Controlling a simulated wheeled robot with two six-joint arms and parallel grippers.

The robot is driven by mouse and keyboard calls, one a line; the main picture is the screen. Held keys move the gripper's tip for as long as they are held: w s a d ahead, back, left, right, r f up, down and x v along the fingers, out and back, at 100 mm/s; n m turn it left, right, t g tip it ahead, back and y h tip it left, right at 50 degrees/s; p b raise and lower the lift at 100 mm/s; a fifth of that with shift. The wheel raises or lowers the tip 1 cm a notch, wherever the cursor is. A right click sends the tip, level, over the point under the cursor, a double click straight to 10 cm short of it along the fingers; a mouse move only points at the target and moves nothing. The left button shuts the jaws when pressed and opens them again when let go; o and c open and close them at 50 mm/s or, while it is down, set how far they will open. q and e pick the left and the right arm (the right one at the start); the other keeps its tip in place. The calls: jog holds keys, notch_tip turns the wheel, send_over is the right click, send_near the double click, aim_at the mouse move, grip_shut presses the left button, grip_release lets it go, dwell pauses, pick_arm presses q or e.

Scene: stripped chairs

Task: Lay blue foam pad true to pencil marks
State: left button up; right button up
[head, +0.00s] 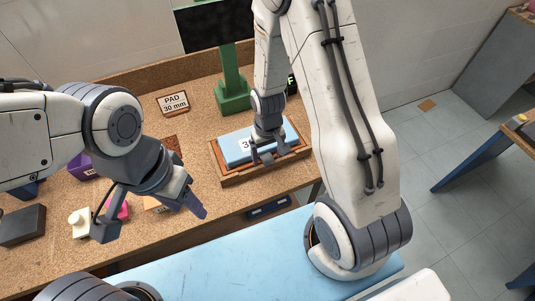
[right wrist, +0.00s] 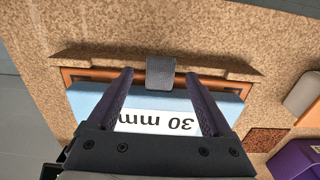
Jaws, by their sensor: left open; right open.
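The blue foam pad (head: 237,151), with a white "30 mm" label, lies in a shallow wooden tray (head: 262,176) on the cork-topped bench. In the right wrist view the pad (right wrist: 85,98) lies between and beneath my fingers, with the tray rim (right wrist: 75,75) beyond it. My right gripper (head: 268,155) is open over the pad; its fingers (right wrist: 158,74) are spread across the label. I cannot tell whether they touch the pad. My left gripper (head: 152,216) is open and empty near the bench's front edge.
A "PAD 30 mm" sign (head: 174,103) and a green stand (head: 232,88) are behind the tray. A grey tab (right wrist: 160,72) overlaps the tray rim. A dark block (head: 22,226), a cream piece (head: 80,222) and a purple box (head: 82,166) sit at left.

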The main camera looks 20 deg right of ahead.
jog(key=shift+r+p, duration=3)
jog(key=shift+r, duration=0.5)
jog(key=shift+r, duration=0.1)
notch_tip(320, 180, up, 5)
jog(key=p, duration=0.4)
jog(key=s+a+r+n+b, duration=0.45)
jog(key=s+a+r, duration=0.3)
jog(key=a, duration=0.25)
jog(key=s+a+r+n+b, duration=0.1)
jog(key=s+r, duration=0.1)
jog(key=s, duration=0.3)
jog(key=s+a+r+n+y+b, duration=0.1)
jog(key=s+r+b, duration=0.1)
jog(key=s, duration=0.3)
jog(key=shift+s+a+r, duration=0.25)
jog(key=shift+s+r, duration=0.05)
jog(key=shift+r, duration=0.05)
